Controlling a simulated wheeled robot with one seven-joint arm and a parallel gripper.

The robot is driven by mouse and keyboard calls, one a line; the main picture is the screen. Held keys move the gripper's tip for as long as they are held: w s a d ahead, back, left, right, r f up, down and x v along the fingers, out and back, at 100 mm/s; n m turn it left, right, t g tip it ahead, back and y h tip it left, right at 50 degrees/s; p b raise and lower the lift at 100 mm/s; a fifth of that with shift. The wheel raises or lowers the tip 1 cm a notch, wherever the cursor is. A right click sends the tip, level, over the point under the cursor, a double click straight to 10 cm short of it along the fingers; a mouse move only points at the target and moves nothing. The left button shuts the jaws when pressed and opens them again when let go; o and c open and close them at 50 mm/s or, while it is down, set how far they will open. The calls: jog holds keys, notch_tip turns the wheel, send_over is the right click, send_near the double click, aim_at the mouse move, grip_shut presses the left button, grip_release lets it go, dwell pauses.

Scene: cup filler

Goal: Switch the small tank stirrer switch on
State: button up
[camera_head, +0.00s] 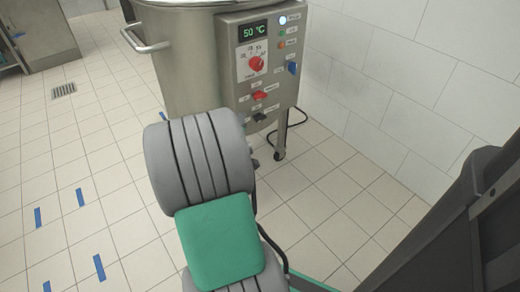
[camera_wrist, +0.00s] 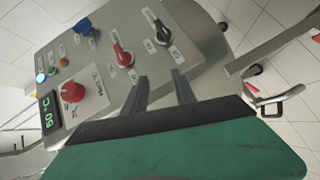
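The steel tank (camera_head: 184,60) carries a control panel (camera_head: 236,85) with a red switch (camera_head: 260,96), a black switch (camera_head: 261,117) and a blue switch (camera_head: 292,68). The labels are too small to read, so I cannot tell which is the stirrer switch. In the wrist view the red switch (camera_wrist: 123,56), black switch (camera_wrist: 161,32) and blue switch (camera_wrist: 83,26) show beyond my gripper (camera_wrist: 159,76). Its two fingers are apart with nothing between them. They point toward the red and black switches, seemingly without touching. My arm hides the gripper in the head view.
A red dial (camera_head: 257,63) sits below the display (camera_head: 255,31) reading 50 °C. A lit white lamp (camera_head: 283,21) is above green and orange lamps. A tiled wall (camera_head: 390,70) stands close on the right.

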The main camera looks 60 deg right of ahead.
jog(key=n+h+b, duration=0.2)
jog(key=b, duration=0.1)
send_near(260, 121)
jog(key=x, duration=0.2)
jog(key=shift+n, duration=0.3)
jog(key=b+x, duration=0.1)
jog(key=x, duration=0.6)
jog(key=shift+w+d, duration=0.1)
jog(key=shift+d, duration=0.3)
jog(key=shift+c, duration=0.5)
grip_shut()
